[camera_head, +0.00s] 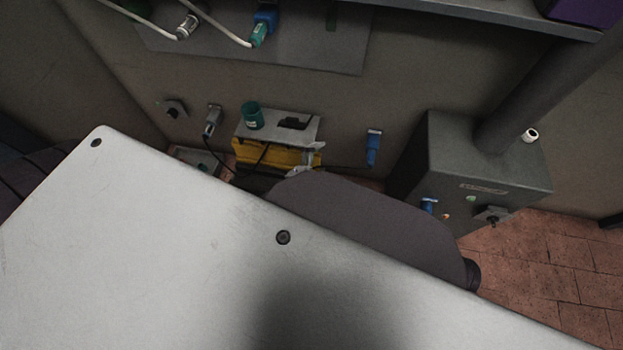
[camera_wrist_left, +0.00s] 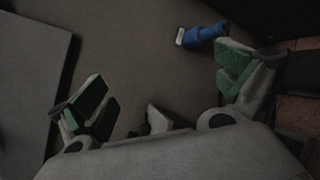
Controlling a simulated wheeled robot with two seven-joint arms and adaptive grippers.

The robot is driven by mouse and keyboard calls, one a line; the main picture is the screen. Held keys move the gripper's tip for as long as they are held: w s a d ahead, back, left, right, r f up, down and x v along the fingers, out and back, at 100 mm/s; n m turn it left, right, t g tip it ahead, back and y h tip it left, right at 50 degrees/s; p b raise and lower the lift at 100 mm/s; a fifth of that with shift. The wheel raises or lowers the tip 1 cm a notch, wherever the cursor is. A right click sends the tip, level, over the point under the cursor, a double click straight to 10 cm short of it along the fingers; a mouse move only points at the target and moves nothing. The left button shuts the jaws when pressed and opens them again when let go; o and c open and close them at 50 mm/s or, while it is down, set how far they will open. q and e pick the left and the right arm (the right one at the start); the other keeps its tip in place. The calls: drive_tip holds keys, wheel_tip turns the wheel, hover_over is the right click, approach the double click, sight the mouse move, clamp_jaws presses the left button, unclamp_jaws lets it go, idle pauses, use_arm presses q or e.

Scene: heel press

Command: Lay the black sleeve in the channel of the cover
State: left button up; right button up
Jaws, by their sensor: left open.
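A small black piece (camera_head: 293,123) lies on a light grey plate (camera_head: 272,132) above a yellow body in the head view. It may be the black sleeve, but it is too small to tell. I cannot make out the cover or its channel with certainty. My left gripper (camera_head: 308,162) is partly visible at the right end of the yellow body, mostly hidden by a dark rounded shape. In the left wrist view, the left gripper (camera_wrist_left: 160,88) has its green-padded fingers wide apart with nothing between them. My right gripper is not in view.
A teal cup-like thing (camera_head: 252,115) stands on the plate. A blue fitting (camera_head: 374,148) is on the wall to the right; a blue fitting also shows in the wrist view (camera_wrist_left: 203,36). A grey box (camera_head: 440,150) stands farther right. A large pale surface hides the foreground.

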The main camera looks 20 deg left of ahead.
use_arm(q)
drive_tip(key=s+d+m+g+h, duration=0.25)
drive_tip(key=d+m, duration=0.25)
drive_tip(key=m, duration=0.3)
drive_tip(key=s+a+f+m+g+y, duration=0.2)
drive_tip(key=s+m+g, duration=0.6)
drive_tip(key=m, duration=0.9)
drive_tip(key=shift+s+a+f+y, duration=0.2)
drive_tip(key=shift+s+a+y, duration=0.75)
drive_tip(key=shift+s, duration=0.35)
drive_tip(key=shift+d, duration=0.15)
